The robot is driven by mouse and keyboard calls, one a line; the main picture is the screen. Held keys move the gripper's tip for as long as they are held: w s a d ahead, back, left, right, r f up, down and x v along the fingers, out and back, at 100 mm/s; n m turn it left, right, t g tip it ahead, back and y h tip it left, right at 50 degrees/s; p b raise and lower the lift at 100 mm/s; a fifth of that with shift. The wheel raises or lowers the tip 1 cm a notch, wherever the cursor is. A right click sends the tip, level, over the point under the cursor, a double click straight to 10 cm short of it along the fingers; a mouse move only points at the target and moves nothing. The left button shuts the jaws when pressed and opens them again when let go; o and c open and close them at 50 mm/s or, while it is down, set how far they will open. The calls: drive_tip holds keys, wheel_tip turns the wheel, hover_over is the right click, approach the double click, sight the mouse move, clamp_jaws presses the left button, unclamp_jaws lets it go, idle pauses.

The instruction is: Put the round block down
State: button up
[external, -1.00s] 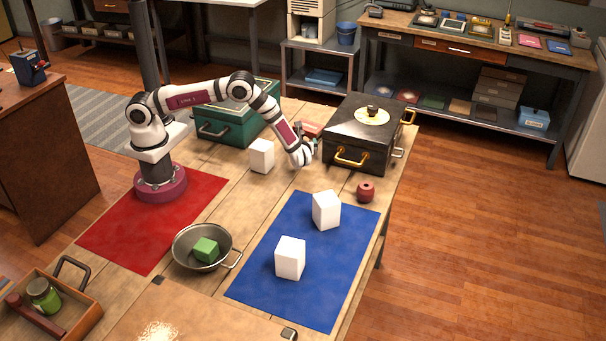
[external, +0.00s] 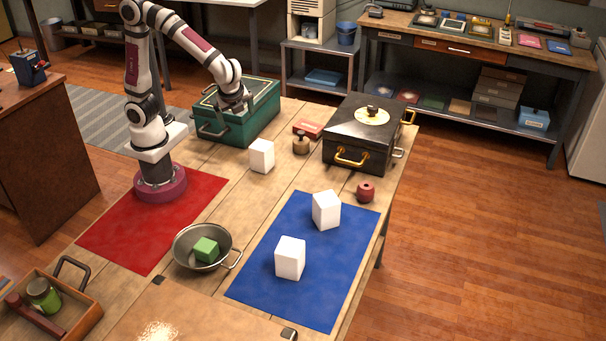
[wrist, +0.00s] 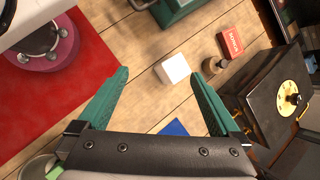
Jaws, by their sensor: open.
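A small brown round block (external: 301,145) with a narrower top stands upright on the wooden table, between a white block and the black box. It also shows in the wrist view (wrist: 213,67), beyond my right finger and apart from it. A dark red round block (external: 366,191) stands near the table's right edge, in front of the black box. My gripper (external: 240,108) is raised above the green box, left of the brown block. In the wrist view its green fingers (wrist: 158,78) are spread wide with nothing held between them.
A white block (external: 262,156) and a red carton (external: 308,129) flank the brown block. The black box (external: 352,145) and green box (external: 262,115) stand behind. Two white blocks stand on the blue mat (external: 257,281). A metal pan (external: 184,235) holds a green cube (external: 206,249).

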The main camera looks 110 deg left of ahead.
drive_tip(key=s+d+n+t+h, duration=0.2)
drive_tip(key=s+d+h, duration=0.1)
drive_tip(key=s+d, duration=0.6)
drive_tip(key=shift+s+d+f+t+h, duration=0.2)
drive_tip(key=shift+s+t+h, duration=0.2)
drive_tip(key=shift+s, duration=0.55)
